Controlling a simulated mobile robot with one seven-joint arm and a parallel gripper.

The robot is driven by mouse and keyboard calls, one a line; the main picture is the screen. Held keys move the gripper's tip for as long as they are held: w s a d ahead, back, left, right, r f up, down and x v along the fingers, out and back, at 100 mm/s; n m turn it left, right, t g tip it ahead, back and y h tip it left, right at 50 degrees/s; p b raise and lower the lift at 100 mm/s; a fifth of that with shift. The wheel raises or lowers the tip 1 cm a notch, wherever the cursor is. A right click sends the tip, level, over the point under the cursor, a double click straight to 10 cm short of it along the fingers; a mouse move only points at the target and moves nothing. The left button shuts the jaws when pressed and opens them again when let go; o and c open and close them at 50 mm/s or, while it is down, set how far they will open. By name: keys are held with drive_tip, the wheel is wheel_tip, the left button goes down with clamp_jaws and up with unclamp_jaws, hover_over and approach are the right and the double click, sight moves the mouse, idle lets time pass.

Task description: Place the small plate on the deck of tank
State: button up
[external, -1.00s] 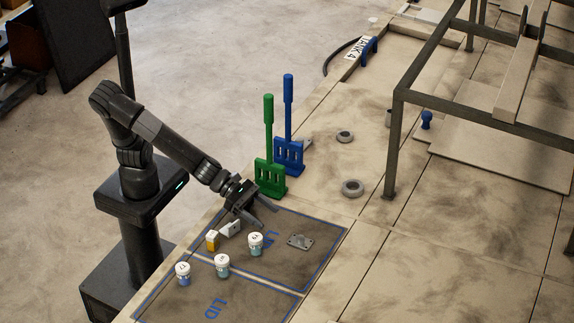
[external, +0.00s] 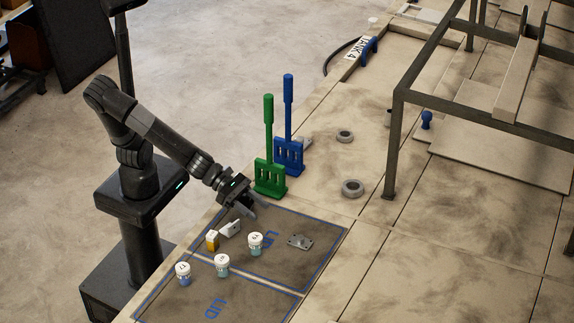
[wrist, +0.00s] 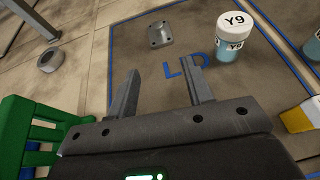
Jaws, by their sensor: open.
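The small grey metal plate (external: 300,242) lies flat inside a blue-outlined rectangle marked with lettering on the deck. It has holes near its corners and also shows at the top of the wrist view (wrist: 160,34). My gripper (external: 249,212) is above the near-left edge of that rectangle, apart from the plate. In the wrist view my gripper (wrist: 158,88) has its two fingers spread with nothing between them. The tank deck (external: 310,205) is a tan, stained surface; a TANK 4 label (external: 357,48) stands at its far end.
Grey rings (external: 352,188) and a metal frame (external: 398,140) are to the right.

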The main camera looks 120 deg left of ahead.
wheel_tip(320, 180, up, 5)
drive_tip(key=shift+m+g+h, duration=0.4)
drive_tip(key=shift+m+h, duration=0.1)
drive_tip(key=shift+m, duration=0.1)
drive_tip(key=w+f, duration=0.2)
drive_tip(key=w, duration=0.1)
drive_tip(key=w+f, duration=0.1)
drive_tip(key=shift+w+a, duration=0.2)
drive_tip(key=shift+w, duration=0.05)
drive_tip(key=shift+w+a+r+h, duration=0.15)
drive_tip(key=shift+w+r+h, duration=0.15)
drive_tip(key=shift+w+h, duration=0.35)
drive_tip(key=shift+w+r+m, duration=0.5)
drive_tip(key=shift+w+r, duration=0.3)
drive_tip(key=shift+r, duration=0.3)
approach(300, 238)
drive_tip(key=shift+w+f, duration=0.35)
drive_tip(key=shift+w, duration=0.1)
drive_tip(key=shift+w+f+h, duration=0.15)
drive_tip(key=shift+h, duration=0.1)
drive_tip(key=shift+x, duration=3.6)
